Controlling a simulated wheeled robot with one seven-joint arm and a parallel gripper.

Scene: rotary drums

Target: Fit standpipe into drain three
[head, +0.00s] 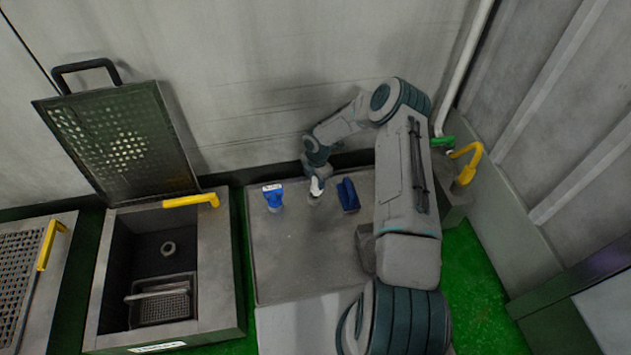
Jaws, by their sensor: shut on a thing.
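My gripper (316,186) is low over the grey bench at its back, small in the view and partly hidden by its own wrist. It is shut on a small pale thing (316,189); I cannot tell for sure that this is the standpipe. An open drain box (228,285) stands left of the bench, its perforated lid (118,140) raised against the wall. Inside are a round grey ring or socket (168,248) and a grated basket (163,308) with a bar handle. A white label (157,347) on its front is too small to read.
A blue item with a white top (273,198) stands left of my gripper and a dark blue block-like item (348,195) lies right. The bench (300,265) is clear in front. A second grated box (20,275) is far left; a yellow-handled fixture (468,165) is right.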

